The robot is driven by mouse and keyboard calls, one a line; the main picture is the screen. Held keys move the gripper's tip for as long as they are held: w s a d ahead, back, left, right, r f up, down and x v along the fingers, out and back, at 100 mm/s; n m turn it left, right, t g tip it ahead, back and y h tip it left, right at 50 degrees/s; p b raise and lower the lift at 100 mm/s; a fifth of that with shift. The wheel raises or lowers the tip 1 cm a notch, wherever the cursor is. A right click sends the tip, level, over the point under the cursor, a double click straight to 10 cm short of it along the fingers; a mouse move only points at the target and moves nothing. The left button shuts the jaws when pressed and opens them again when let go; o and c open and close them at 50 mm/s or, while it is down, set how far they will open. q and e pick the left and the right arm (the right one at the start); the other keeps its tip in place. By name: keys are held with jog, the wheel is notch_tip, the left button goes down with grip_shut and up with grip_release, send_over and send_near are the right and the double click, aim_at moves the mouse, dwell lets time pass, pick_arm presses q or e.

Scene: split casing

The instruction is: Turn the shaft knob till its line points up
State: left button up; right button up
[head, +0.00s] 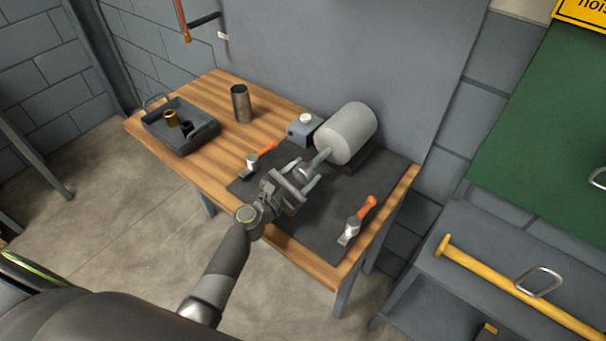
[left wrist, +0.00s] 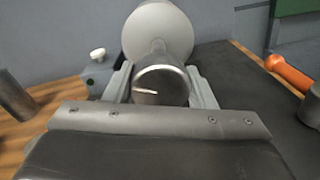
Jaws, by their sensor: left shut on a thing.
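The shaft knob (left wrist: 160,86) is a round metal end on the shaft of a pale grey cylindrical casing (head: 346,132). The casing also shows in the left wrist view (left wrist: 158,30). The knob's white line (left wrist: 145,91) lies nearly level and runs from the middle of the face toward the left, so it points left, not up. My left gripper (head: 303,179) is shut on the knob, with one finger on each side of it in the left wrist view (left wrist: 160,90). In the head view the gripper partly hides the knob. My right gripper is not in view.
The casing stands at the back of a dark mat (head: 318,225) on a wooden table. A blue-grey box with a white button (head: 306,119) is beside it. Two orange-handled hammers (head: 262,154) (head: 360,218) lie on the mat. A metal cup (head: 241,103) and a tray (head: 205,135) stand left.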

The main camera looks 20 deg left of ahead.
pick_arm(q)
jog(key=m+b, duration=0.3)
jog(key=m, duration=0.3)
jog(key=shift+f, duration=0.2)
jog(key=m+b, duration=0.1)
jog(key=m, duration=0.2)
jog(key=shift+m+b, duration=0.8)
jog(key=shift+m, duration=0.7)
jog(key=shift+y, duration=0.4)
jog(key=o, duration=1)
jog(key=shift+d+r, duration=0.1)
jog(key=shift+s, duration=0.1)
